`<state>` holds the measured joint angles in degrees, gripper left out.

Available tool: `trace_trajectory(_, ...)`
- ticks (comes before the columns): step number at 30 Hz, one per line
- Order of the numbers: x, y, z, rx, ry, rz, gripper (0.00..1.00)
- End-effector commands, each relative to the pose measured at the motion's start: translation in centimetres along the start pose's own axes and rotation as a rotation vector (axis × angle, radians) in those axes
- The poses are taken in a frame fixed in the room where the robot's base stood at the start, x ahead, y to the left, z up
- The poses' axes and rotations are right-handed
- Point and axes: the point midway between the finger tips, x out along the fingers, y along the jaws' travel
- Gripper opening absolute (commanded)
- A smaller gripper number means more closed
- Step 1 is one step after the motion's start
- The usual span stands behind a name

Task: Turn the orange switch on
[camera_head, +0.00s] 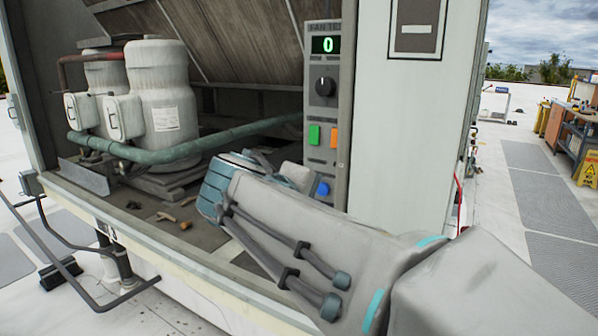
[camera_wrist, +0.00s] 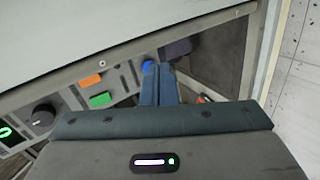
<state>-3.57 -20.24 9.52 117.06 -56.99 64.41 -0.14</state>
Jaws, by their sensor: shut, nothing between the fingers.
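The orange switch (camera_head: 334,137) is a small upright block on the grey control panel (camera_head: 322,70), right of a green switch (camera_head: 314,135). In the wrist view the orange switch (camera_wrist: 90,79) lies left of my gripper's fingers, beside the green switch (camera_wrist: 100,99). My gripper (camera_wrist: 158,68) is shut and empty. Its fingertips are close to a blue button (camera_wrist: 148,65) low on the panel; I cannot tell whether they touch it. They are apart from the orange switch. In the head view my arm hides the fingers.
The panel also has a black knob (camera_head: 325,87) and a green display (camera_head: 326,45) reading 0. Left of it, the open cooler holds white tanks (camera_head: 165,95) and a green pipe (camera_head: 190,148). A white cabinet wall (camera_head: 405,130) stands to the right.

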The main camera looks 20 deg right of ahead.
Motion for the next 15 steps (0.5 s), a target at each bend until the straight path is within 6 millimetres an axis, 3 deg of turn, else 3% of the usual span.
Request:
trace_trajectory(3,-0.4,2.5,-2.5,-0.065,0.017,0.182,0.0)
trace_trajectory(7,-1.7,5.0,-4.2,-0.1,0.026,0.319,0.0)
trace_trajectory(15,-2.7,6.7,-5.1,-0.115,0.029,0.4,0.0)
